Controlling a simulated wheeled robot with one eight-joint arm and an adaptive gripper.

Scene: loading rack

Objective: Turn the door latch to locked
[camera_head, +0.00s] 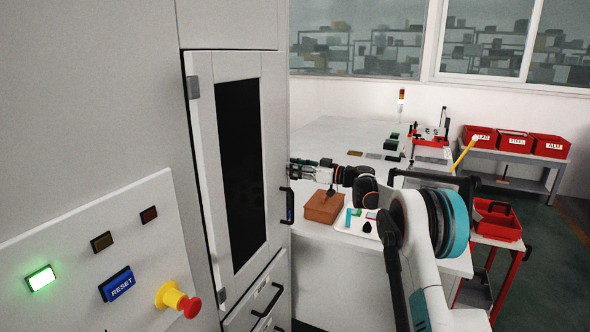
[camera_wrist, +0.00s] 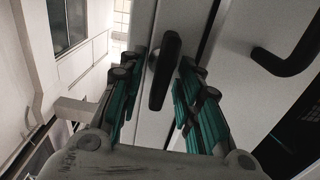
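The machine door (camera_head: 198,120) is white with a dark window and looks closed in the head view. The black door latch (camera_wrist: 164,72) shows in the wrist view as a long lever, roughly upright in that picture, beside the door seam. My gripper (camera_wrist: 160,78) is open, with one teal-padded finger on each side of the latch and visible gaps between. In the head view my gripper (camera_head: 296,172) is at the door's right edge; I cannot make out the latch there.
A black door pull handle (camera_head: 287,206) is just below my gripper; it also shows in the wrist view (camera_wrist: 290,48). A control panel (camera_head: 70,235) with a lit green button is at left. A white table (camera_head: 340,135) with a brown box (camera_head: 322,207) stands behind my arm.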

